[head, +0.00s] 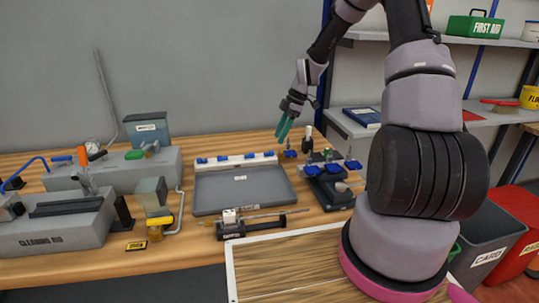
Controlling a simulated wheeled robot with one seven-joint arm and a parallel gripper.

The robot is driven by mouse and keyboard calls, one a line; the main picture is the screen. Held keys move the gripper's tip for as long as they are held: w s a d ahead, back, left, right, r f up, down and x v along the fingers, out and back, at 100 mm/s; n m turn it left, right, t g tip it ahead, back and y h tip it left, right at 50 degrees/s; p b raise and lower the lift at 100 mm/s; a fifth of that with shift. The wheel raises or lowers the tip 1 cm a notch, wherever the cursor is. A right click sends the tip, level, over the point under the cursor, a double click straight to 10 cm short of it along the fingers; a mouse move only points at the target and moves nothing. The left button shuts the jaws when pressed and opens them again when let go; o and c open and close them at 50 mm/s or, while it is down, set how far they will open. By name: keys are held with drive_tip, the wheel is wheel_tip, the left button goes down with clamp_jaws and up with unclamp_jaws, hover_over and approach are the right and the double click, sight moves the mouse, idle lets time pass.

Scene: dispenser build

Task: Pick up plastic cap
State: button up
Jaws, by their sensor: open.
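My gripper (282,134) has teal fingers and is open, pointing down above the back of the wooden workbench. It is above and left of a dark fixture (328,185) with blue knobs. I see nothing between the fingers. I cannot pick out the plastic cap for certain at this size. Small parts, some with blue tops, stand around the fixture below and right of the gripper. A small pale round piece (341,187) shows at the fixture.
A grey tray (241,190) with blue clips lies left of the fixture. A black jig (240,228) with a rod sits in front of it. Grey machines, one marked CLEANING (45,236), fill the left. Shelves (372,118) and bins (488,240) stand right.

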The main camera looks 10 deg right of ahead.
sight(268, 156)
drive_tip(key=x, duration=0.6)
drive_tip(key=shift+w+a+f, duration=0.15)
drive_tip(key=shift+w+a, duration=0.15)
drive_tip(key=shift+a, duration=0.15)
clamp_jaws()
